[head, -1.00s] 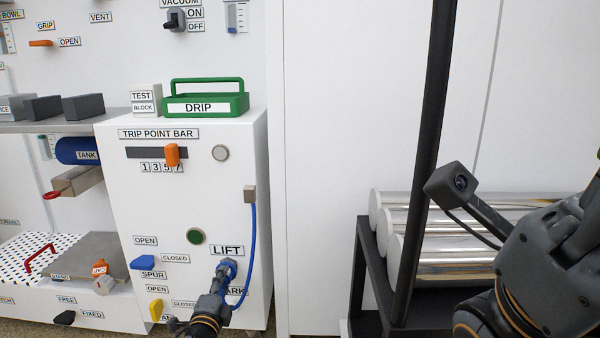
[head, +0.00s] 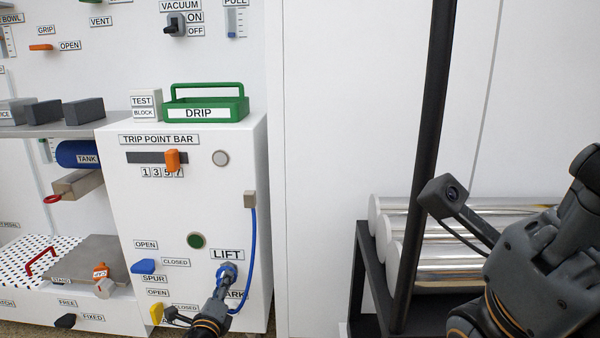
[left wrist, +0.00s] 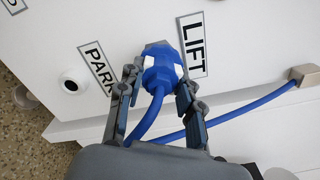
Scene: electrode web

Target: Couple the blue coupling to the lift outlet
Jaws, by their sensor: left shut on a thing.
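The blue coupling (head: 227,271) is at the grey lift outlet (left wrist: 157,46), just below the LIFT label (head: 227,254). In the left wrist view the coupling (left wrist: 161,70) has white marks and its front end meets the outlet; how deeply it is seated cannot be told. My left gripper (left wrist: 158,84) is shut on the coupling, one finger on each side. In the head view the left gripper (head: 223,285) partly hides the coupling. My right arm is at the right, but its gripper fingers do not show.
The blue hose (head: 254,245) loops from a beige block (head: 249,199) on the white cabinet to the coupling. A round white port (left wrist: 72,82) sits beside the PARK label (left wrist: 98,68). A dark rack with shiny rolls (head: 450,245) stands at the right.

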